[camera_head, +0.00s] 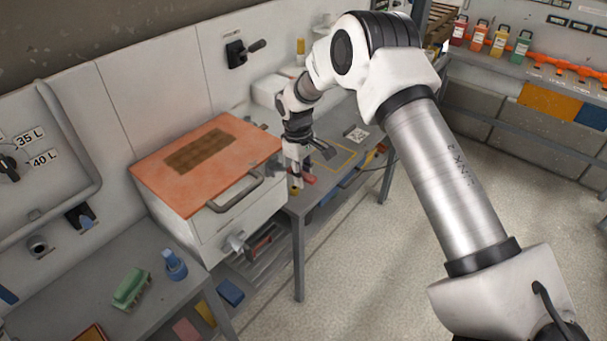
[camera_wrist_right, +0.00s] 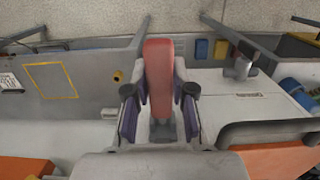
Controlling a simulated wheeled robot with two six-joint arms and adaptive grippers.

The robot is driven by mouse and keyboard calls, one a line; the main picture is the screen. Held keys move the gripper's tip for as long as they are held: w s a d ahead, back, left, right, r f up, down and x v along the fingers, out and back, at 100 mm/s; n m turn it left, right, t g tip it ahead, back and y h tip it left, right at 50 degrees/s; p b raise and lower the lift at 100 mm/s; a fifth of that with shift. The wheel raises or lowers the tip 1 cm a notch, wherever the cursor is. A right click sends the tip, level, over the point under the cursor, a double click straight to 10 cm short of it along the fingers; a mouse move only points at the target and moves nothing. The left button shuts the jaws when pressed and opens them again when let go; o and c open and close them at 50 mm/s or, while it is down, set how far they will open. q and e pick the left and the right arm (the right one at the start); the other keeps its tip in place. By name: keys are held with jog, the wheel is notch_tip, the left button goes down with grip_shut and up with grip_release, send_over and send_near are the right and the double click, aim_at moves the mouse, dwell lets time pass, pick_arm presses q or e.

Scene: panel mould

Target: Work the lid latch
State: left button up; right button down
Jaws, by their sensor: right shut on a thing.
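A white box (camera_head: 238,222) with an orange lid (camera_head: 205,165) stands on the left side; its lid lies down on it. A grey bar handle (camera_head: 235,193) is at the lid's front edge. My right gripper (camera_head: 297,180) is beside the box's right side. In the right wrist view, its fingers (camera_wrist_right: 159,112) are on either side of a red latch lever (camera_wrist_right: 158,75) and shut on it. A grey piece (camera_wrist_right: 163,130) shows at the lever's lower end. In the head view the lever is mostly hidden by the gripper. My left gripper is not in view.
A grey bench (camera_head: 325,180) with a yellow outlined square is right of the box. A green block (camera_head: 131,287) and a blue item (camera_head: 175,265) stand on the front left bench. A black wall lever (camera_head: 238,52) is behind the box. Open floor lies at the right.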

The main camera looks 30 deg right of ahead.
dwell(0.3)
jog(key=c, duration=1)
grip_release()
jog(key=shift+o, duration=0.2)
notch_tip(320, 180, up, 12)
jog(key=w, duration=0.1)
jog(key=shift+w+a, duration=0.2)
jog(key=shift+s+f, duration=0.1)
jog(key=shift+f, duration=0.05)
